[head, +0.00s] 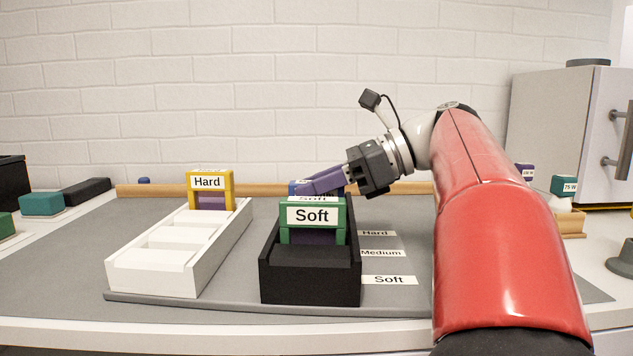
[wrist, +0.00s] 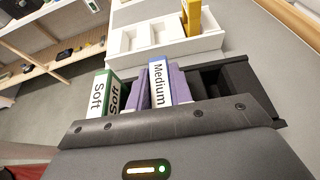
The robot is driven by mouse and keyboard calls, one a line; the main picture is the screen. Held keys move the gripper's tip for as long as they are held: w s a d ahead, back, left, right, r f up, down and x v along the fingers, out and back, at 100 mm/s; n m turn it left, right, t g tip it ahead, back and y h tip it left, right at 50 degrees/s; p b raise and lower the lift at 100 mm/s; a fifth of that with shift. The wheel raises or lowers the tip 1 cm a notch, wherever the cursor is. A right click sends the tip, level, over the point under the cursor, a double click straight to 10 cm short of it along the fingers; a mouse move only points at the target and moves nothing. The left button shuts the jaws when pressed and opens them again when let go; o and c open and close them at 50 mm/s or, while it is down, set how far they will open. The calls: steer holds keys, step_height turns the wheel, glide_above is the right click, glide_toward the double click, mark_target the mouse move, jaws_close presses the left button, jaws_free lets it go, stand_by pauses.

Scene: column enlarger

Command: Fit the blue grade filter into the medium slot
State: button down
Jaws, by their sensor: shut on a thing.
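The blue grade filter, labelled Medium in the wrist view (wrist: 157,82), is held upright between the purple fingers of my gripper (head: 320,183). In the head view the blue filter (head: 296,187) shows only in part behind a green Soft filter (head: 314,217). My gripper also shows in the wrist view (wrist: 156,92), at the middle of the black rack (head: 310,283). The green filter stands in the front of that rack. Hard, Medium (head: 380,253) and Soft labels lie along its right side. The blue filter's lower edge is hidden, so I cannot tell whether it is seated.
A white rack (head: 150,277) stands left of the black one, with a yellow Hard filter (head: 208,178) at its far end and empty slots nearer. The grey mat (head: 75,245) is clear at left. A wooden rail and white cabinet (head: 563,125) are behind.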

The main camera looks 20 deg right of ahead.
steer(key=c, duration=1.2)
jaws_free()
steer(key=shift+o, duration=0.2)
steer(key=shift+p, duration=0.5)
steer(key=shift+r+p, duration=0.75)
steer(key=shift+r, duration=3.2)
